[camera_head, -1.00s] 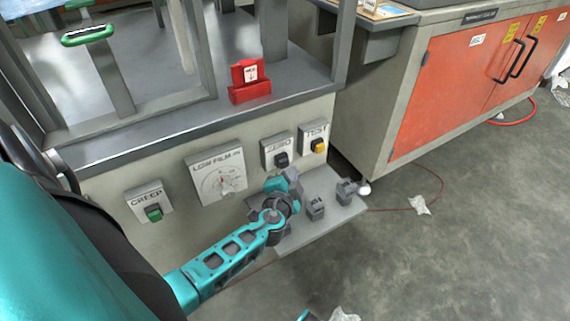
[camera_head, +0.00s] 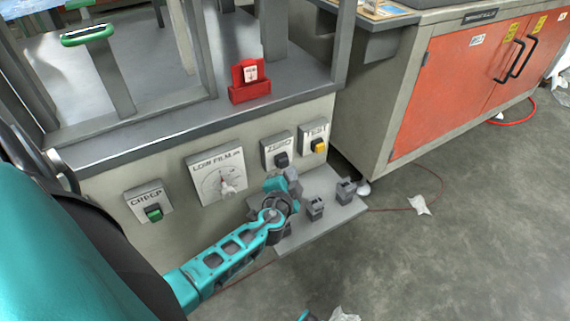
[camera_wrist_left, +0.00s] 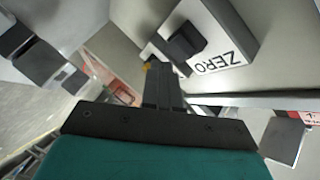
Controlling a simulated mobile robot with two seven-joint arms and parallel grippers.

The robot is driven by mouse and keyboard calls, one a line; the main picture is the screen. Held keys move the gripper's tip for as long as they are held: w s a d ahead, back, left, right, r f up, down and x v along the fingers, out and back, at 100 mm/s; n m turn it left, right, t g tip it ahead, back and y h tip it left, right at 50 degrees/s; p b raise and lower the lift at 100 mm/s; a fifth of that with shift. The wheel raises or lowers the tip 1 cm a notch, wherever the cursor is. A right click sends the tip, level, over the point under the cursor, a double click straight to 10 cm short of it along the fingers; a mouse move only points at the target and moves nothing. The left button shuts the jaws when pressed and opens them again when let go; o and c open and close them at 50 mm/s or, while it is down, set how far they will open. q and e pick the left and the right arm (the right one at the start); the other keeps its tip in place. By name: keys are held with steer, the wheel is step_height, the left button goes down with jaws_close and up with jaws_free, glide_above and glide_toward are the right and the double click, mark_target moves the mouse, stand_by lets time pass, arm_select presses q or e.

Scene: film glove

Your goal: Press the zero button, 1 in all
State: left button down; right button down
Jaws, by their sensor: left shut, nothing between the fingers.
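The zero button (camera_head: 281,159) is a dark block on a grey plate marked ZERO, on the front of the pale machine panel. In the left wrist view the dark zero button (camera_wrist_left: 186,41) stands out from its plate. My left gripper (camera_head: 291,174) is shut and empty, just below the zero button in the head view. I cannot tell how far the button is pushed in.
Beside zero are the yellow test button (camera_head: 319,146), the low film dial (camera_head: 222,181) and the green creep button (camera_head: 153,213). A grey shelf (camera_head: 325,225) with small dark blocks juts out below. A red holder (camera_head: 249,82) sits on the ledge.

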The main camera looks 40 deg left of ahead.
arm_select(q)
steer(key=shift+w+a, duration=0.1)
steer(key=shift+a, duration=0.25)
steer(key=shift+w+a, duration=0.2)
steer(key=shift+a, duration=0.25)
stand_by(0.8)
steer(key=shift+d, duration=0.1)
steer(key=shift+s+d, duration=0.35)
steer(key=shift+d, duration=0.4)
steer(key=d, duration=0.1)
steer(key=s+d, duration=0.1)
steer(key=d, duration=0.1)
steer(key=s+d, duration=0.1)
steer(key=shift+d, duration=0.3)
stand_by(0.8)
